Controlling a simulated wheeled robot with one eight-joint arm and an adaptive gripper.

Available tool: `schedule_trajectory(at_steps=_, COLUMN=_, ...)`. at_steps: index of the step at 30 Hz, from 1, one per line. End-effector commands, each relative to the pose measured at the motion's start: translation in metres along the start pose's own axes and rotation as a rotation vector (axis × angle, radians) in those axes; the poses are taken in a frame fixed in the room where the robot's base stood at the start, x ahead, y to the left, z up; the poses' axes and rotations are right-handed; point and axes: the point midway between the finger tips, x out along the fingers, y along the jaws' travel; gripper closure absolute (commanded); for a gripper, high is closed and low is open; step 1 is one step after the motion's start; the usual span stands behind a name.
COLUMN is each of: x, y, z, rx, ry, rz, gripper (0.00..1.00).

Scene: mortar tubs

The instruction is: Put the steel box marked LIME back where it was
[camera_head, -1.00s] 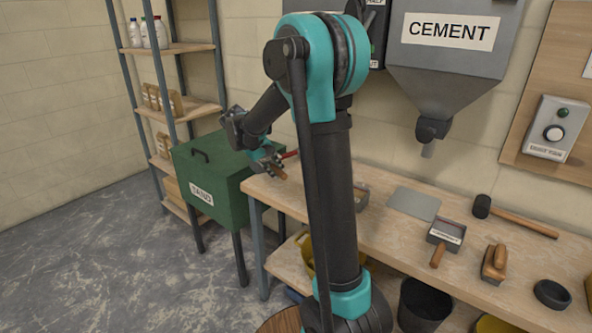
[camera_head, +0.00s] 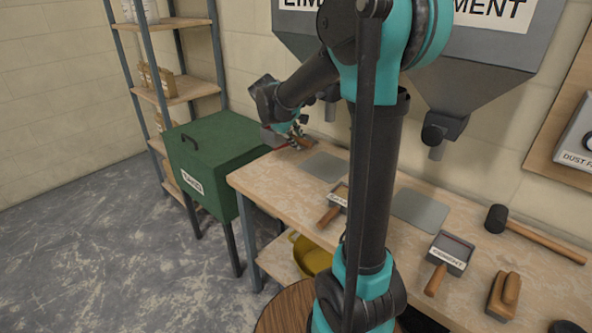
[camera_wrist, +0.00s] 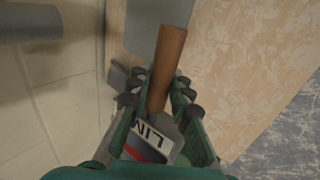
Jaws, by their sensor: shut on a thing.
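My gripper (camera_head: 297,138) is shut on the LIME box, at the back left end of the bench by the wall. In the wrist view, my gripper (camera_wrist: 160,95) grips around its brown wooden handle (camera_wrist: 167,65). The LIME box (camera_wrist: 150,138) shows a white label reading "LIM", partly hidden, and some red. In the head view only its grey and red side (camera_head: 271,137) and handle end show. I cannot tell whether it touches the bench.
Grey plates lie on the bench (camera_head: 275,185), one at left (camera_head: 325,167) and one at right (camera_head: 420,208). The CEMENT box (camera_head: 452,250), a mallet (camera_head: 497,218) and a float (camera_head: 505,293) are further right. A green bin (camera_head: 215,150) stands left.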

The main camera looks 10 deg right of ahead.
Motion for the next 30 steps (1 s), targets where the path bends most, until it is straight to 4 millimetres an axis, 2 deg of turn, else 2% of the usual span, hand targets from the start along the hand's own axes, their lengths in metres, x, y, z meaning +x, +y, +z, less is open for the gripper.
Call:
schedule_trajectory(at_steps=3, x=0.025, y=-0.016, z=0.0, rx=0.0, ry=0.0, rz=0.0, gripper=1.0)
schedule_trajectory(at_steps=9, x=0.058, y=-0.038, z=0.001, rx=0.001, ry=0.0, rz=0.0, gripper=1.0)
schedule_trajectory(at_steps=17, x=0.076, y=-0.05, z=0.001, rx=0.001, ry=0.0, rz=0.0, gripper=1.0)
schedule_trajectory(at_steps=24, x=0.101, y=-0.067, z=0.001, rx=0.001, ry=0.0, rz=0.0, gripper=1.0)
schedule_trajectory(at_steps=30, x=0.103, y=-0.068, z=0.002, rx=0.001, ry=0.0, rz=0.0, gripper=1.0)
